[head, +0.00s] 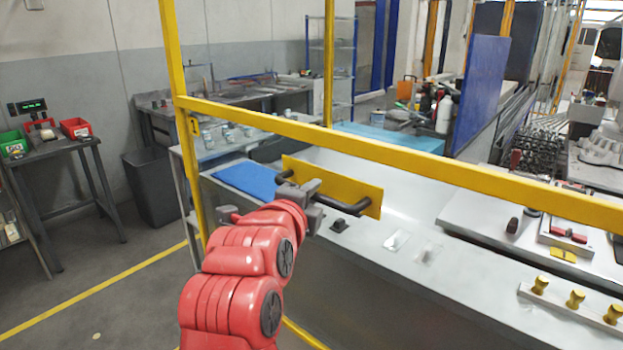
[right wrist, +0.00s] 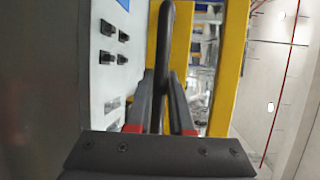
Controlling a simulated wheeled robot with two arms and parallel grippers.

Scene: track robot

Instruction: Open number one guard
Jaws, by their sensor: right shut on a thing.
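The guard is a yellow frame (head: 420,163) with a long rail crossing the head view and a tall post on the left. A yellow plate (head: 345,184) hangs below the rail and carries a black bar handle (head: 349,207). My right gripper (head: 312,190) is shut on the handle, near its left part in the head view. In the right wrist view, the handle (right wrist: 162,45) runs between the two fingers (right wrist: 163,85) of the gripper. My left gripper is not in view.
Behind the guard is a long grey bench (head: 400,270) with a blue sheet (head: 247,179) and small fixtures. A dark bin (head: 155,187) and a small table (head: 62,150) stand at the left. The floor between them is clear.

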